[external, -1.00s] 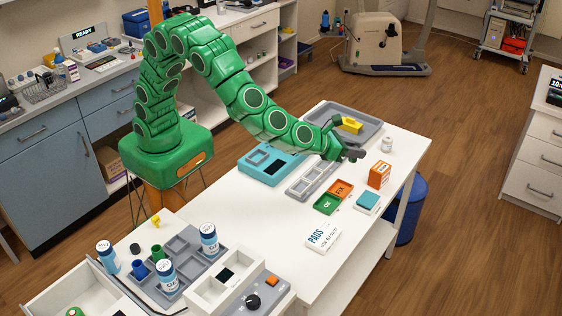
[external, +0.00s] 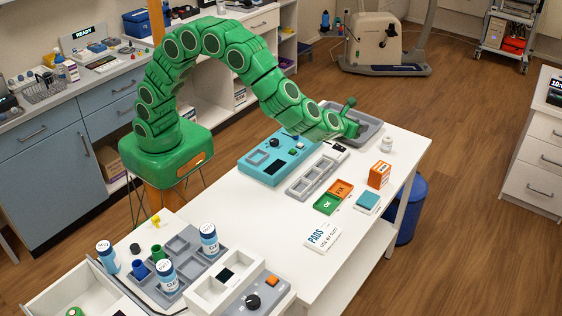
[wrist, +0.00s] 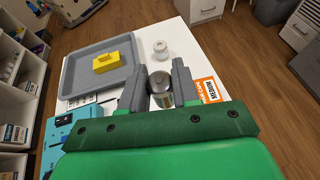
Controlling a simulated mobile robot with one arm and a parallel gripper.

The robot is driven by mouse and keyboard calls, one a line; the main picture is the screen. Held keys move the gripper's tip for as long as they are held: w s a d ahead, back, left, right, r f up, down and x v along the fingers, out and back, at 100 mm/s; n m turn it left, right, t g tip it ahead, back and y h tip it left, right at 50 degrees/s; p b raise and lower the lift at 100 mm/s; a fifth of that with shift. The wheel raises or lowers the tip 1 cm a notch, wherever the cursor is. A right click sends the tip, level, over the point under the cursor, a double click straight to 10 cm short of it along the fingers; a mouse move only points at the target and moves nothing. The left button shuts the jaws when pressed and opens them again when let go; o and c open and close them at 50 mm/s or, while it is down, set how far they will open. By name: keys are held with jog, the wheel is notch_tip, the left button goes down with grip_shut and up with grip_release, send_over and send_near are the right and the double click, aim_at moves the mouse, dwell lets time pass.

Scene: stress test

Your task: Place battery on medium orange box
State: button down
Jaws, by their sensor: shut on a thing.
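The battery (wrist: 161,90), a silver cylinder with a dark top, stands between the two grey fingers of my gripper (wrist: 160,76) in the wrist view. My gripper is shut on it. In the external view the fingers are mostly hidden by my green arm and the battery cannot be made out. The medium orange box (wrist: 207,88) is just right of my gripper in the wrist view, partly hidden, with a white label reading MEDIUM. In the external view the orange box (external: 379,175) stands on the white table to the right of my gripper, apart from it.
A grey tray (wrist: 75,82) with a yellow block (wrist: 108,63) lies left of my gripper. A white jar (external: 386,144) stands near the table's far edge.

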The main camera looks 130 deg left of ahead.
jog(key=shift+w+a+f, duration=0.7)
jog(key=shift+w+f, duration=0.65)
jog(key=shift+w, duration=0.2)
jog(key=shift+w+a+f, duration=0.65)
jog(key=shift+w+f, duration=0.7)
jog(key=shift+w, duration=0.2)
jog(key=shift+w+a+f, duration=0.7)
jog(key=shift+w+f, duration=0.65)
jog(key=shift+w, duration=0.2)
jog(key=shift+f, duration=1.55)
jog(key=shift+f, duration=0.1)
jog(key=c, duration=0.8)
grip_release()
jog(key=shift+d+r, duration=0.15)
jog(key=shift+r, duration=0.05)
jog(key=v, duration=1.1)
jog(key=shift+s+d+r, duration=0.1)
jog(key=shift+d, duration=0.2)
